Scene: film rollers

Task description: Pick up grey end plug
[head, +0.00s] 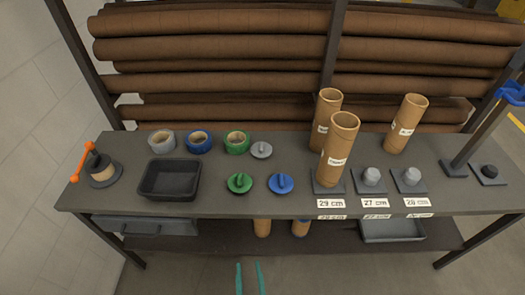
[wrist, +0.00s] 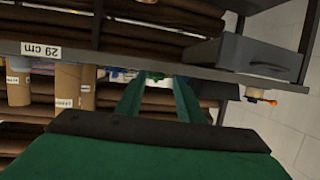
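The grey end plug (head: 261,149) is a small round disc with a raised knob. It lies on the dark workbench (head: 300,206), in front of the green tape roll and behind the green and blue plugs in the head view. My gripper (head: 248,264) shows at the bottom of the head view as two teal fingers, set apart with nothing between them. It is in front of the bench, well away from the plug. The wrist view also shows the gripper (wrist: 158,77) open, facing the bench edge and shelf. I cannot make out the grey plug there.
A green plug (head: 239,183) and a blue plug (head: 281,183) lie nearby. Tape rolls (head: 199,142), a black tray (head: 170,180) and an orange-handled tool (head: 100,168) are to the left. Cardboard tubes (head: 338,150) and grey blocks (head: 373,180) stand right. A drawer (wrist: 258,58) hangs below the bench.

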